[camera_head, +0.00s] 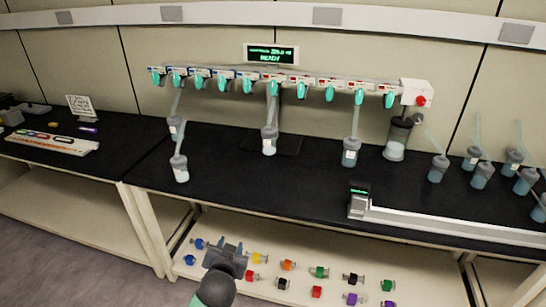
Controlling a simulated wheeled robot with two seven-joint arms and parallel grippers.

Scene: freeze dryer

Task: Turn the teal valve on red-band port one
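A row of ports with teal valves runs along a rack on the wall, from the left-end valve (157,78) to the right-end valve (390,99). The port bands look blue toward the left and red toward the right. They are too small to read, so I cannot tell which is red-band port one. Clear flasks hang on tubes below some ports, including the middle flask (269,140) and the right flask (350,151). My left gripper (227,247) is low in front of the bench, well below the valves. Its fingers look apart and empty. My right gripper is not visible.
A display (271,55) reading READY is above the rack. A red knob (421,100) is at its right end. More flasks (438,168) stand on the black bench (235,185). A low shelf (400,275) holds several coloured pieces. The bench's front middle is clear.

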